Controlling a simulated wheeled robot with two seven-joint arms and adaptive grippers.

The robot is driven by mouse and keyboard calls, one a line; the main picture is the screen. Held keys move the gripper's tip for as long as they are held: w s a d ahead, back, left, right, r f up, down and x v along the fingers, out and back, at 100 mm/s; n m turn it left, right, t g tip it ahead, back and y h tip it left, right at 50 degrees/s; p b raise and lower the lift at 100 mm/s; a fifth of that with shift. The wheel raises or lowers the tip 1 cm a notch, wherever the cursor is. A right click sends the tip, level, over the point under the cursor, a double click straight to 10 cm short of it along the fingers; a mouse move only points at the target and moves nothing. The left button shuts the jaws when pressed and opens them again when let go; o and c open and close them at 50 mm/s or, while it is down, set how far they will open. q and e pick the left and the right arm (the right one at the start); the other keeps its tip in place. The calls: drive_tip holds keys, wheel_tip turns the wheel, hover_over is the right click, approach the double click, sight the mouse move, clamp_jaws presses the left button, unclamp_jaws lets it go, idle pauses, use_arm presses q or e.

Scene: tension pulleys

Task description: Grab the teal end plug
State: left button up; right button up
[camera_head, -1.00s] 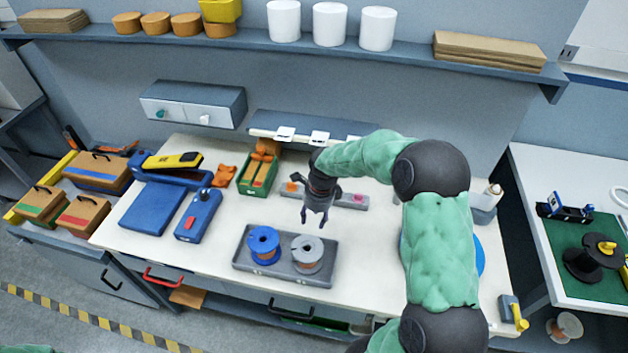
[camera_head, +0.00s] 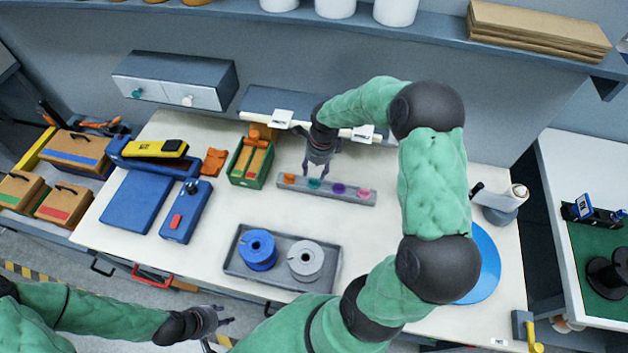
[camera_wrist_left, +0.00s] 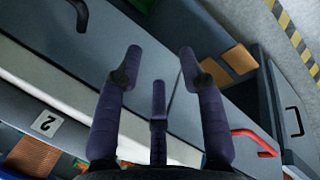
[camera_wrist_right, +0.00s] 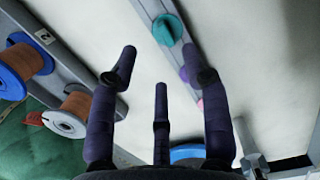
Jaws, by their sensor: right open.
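The teal end plug (camera_head: 314,184) sits in the grey plug rail on the bench, between the orange plug (camera_head: 289,178) and the purple plug (camera_head: 339,188). In the right wrist view the teal plug (camera_wrist_right: 167,30) is near the top, ahead of the fingertips. My right gripper (camera_head: 317,170) is open and empty, just above and behind the teal plug in the head view; the height between them is hard to tell. My left gripper (camera_head: 222,322) is off the bench's front edge; in the left wrist view its fingers (camera_wrist_left: 160,65) are spread and empty.
The grey rail (camera_head: 363,199) also holds a pink plug (camera_head: 365,193). A tray (camera_head: 233,262) with a blue spool (camera_head: 257,249) and a grey spool (camera_head: 305,261) lies in front. A green bin (camera_head: 249,166) stands to the left. Bench right of the tray looks partly clear.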

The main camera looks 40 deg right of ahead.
sight(314, 180)
drive_tip(key=f, duration=0.7)
drive_tip(key=shift+w+f+b, duration=0.1)
drive_tip(key=shift+w+b, duration=0.2)
drive_tip(key=shift+w, duration=0.1)
drive_tip(key=c, duration=0.9)
